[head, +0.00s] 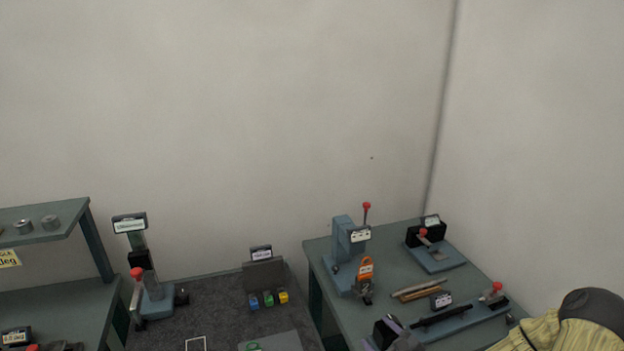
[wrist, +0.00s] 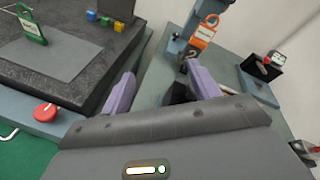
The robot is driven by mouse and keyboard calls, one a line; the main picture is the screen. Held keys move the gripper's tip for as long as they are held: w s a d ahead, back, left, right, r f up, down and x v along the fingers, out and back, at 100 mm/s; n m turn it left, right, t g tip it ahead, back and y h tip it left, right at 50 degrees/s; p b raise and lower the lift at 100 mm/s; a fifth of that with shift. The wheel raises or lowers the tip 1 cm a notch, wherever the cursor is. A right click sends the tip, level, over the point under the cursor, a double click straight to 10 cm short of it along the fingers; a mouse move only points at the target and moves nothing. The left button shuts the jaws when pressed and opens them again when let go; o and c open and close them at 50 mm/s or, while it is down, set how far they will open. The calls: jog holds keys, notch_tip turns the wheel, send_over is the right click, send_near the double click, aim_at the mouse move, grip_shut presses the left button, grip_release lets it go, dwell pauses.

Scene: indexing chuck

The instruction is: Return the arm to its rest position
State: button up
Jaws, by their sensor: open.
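My gripper (wrist: 163,88) is open in the wrist view, its two purple fingers apart with nothing held between them. The fingers reach over the gap between the dark grey mat (wrist: 70,85) on the left and the blue-green bench (wrist: 222,60) on the right. An orange tag (wrist: 205,31) stands just beyond the right finger. In the head view my gripper (head: 382,333) shows at the bottom edge, over the bench's front left part. Most of my arm is out of frame.
On the right bench stand a blue press with a red-knobbed lever (head: 343,250), brown rods (head: 416,291), a black block fixture (head: 428,235) and a long blue fixture (head: 445,322). A red-knobbed clamp (head: 155,300) and shelf (head: 45,218) are left. Space above the benches is clear.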

jog(key=s+r+n+g+h, duration=0.3)
jog(key=s+r+n+g, duration=0.2)
jog(key=s+n, duration=0.4)
jog(key=s+a+r+n+g+h, duration=0.1)
jog(key=s+r+n+g+h, duration=0.2)
jog(key=n, duration=1.2)
jog(key=s+r+g, duration=0.3)
jog(key=s+r, duration=0.1)
jog(key=s, duration=0.1)
jog(key=shift+s+a+h, duration=0.2)
jog(key=shift+s+h, duration=0.1)
jog(key=shift+s, duration=0.05)
